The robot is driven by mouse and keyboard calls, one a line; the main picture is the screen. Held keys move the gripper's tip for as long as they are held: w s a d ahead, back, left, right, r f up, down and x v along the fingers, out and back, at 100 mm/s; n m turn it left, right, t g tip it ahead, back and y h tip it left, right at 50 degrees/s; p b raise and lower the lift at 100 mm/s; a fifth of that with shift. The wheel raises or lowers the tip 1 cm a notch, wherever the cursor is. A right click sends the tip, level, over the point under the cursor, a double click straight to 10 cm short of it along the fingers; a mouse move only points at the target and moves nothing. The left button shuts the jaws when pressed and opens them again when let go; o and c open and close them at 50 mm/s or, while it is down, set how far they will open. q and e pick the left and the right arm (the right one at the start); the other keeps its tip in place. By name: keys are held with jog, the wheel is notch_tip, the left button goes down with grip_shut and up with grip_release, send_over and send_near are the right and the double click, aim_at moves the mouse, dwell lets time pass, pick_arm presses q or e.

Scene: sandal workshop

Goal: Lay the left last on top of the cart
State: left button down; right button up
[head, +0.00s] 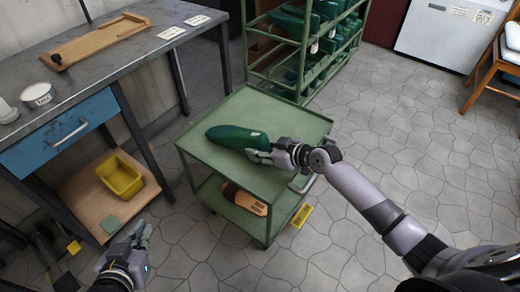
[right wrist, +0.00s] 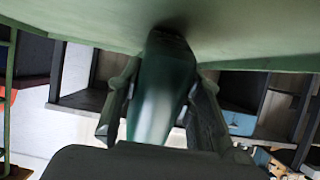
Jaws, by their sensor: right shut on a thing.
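The green last (head: 233,137) is over the top of the green cart (head: 285,122), lengthwise and roughly flat; it looks to be resting on the surface or very close to it. My right gripper (head: 262,156) is shut on its right end. In the right wrist view the last (right wrist: 160,90) sits between the two fingers (right wrist: 158,110), its far end against or near the green cart top (right wrist: 250,30). My left gripper (head: 138,238) is empty, its fingers apart, low at the left, away from the cart.
A green rack (head: 305,50) with several green lasts stands behind the cart. A tan item (head: 245,199) lies on the cart's lower shelf. The workbench (head: 100,75) is at left, with a yellow bin (head: 120,176) below. A yellow tag (head: 302,215) is on the floor. The cart top's front is bare.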

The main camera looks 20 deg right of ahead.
jog(key=o, duration=1.2)
jog(key=shift+o, duration=0.2)
